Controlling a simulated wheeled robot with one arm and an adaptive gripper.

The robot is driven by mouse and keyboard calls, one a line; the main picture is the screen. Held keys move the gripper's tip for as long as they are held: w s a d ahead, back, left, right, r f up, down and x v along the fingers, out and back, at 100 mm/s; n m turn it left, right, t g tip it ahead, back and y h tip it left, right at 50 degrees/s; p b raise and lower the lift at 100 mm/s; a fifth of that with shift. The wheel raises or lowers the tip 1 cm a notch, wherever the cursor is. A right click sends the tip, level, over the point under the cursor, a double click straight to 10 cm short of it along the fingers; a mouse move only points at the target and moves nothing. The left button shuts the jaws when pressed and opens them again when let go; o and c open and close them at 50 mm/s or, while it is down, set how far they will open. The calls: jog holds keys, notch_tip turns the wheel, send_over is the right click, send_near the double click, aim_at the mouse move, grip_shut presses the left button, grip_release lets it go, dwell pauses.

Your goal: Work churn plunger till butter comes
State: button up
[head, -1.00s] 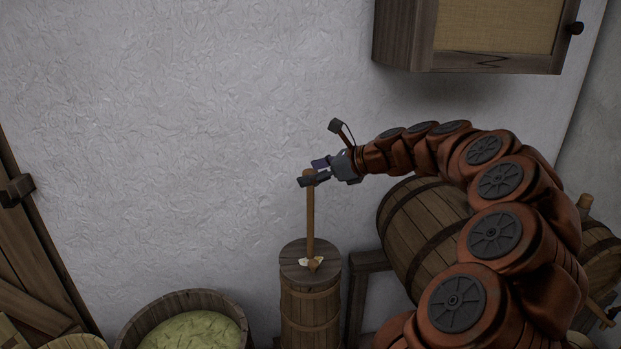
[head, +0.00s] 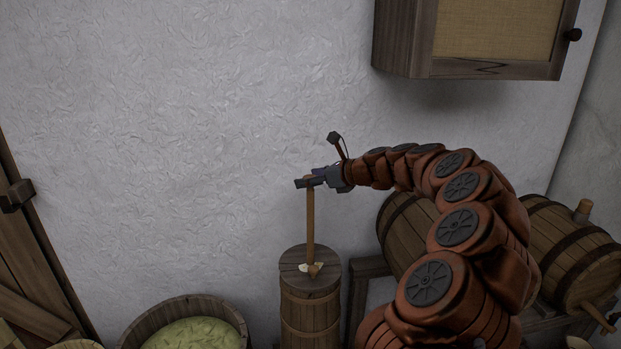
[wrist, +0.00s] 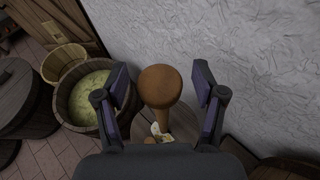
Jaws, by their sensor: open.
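The wooden churn (head: 310,307) stands upright against the white wall. Its plunger (head: 310,222) rises straight up from the lid (head: 297,258), where pale bits (head: 312,268), possibly butter, lie around the plunger's foot. My gripper (head: 311,181) is at the top of the plunger. In the wrist view the rounded plunger top (wrist: 160,86) sits between the two open fingers of my gripper (wrist: 160,90), with a gap on each side. The inside of the churn is hidden.
A wooden tub of green stuff (head: 190,330) stands left of the churn. Barrels (head: 568,255) lie on a stand at the right, under my arm. A wall cabinet (head: 400,45) hangs above. The wall is close behind the churn.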

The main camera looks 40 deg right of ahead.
jog(key=shift+c, duration=0.5)
grip_shut()
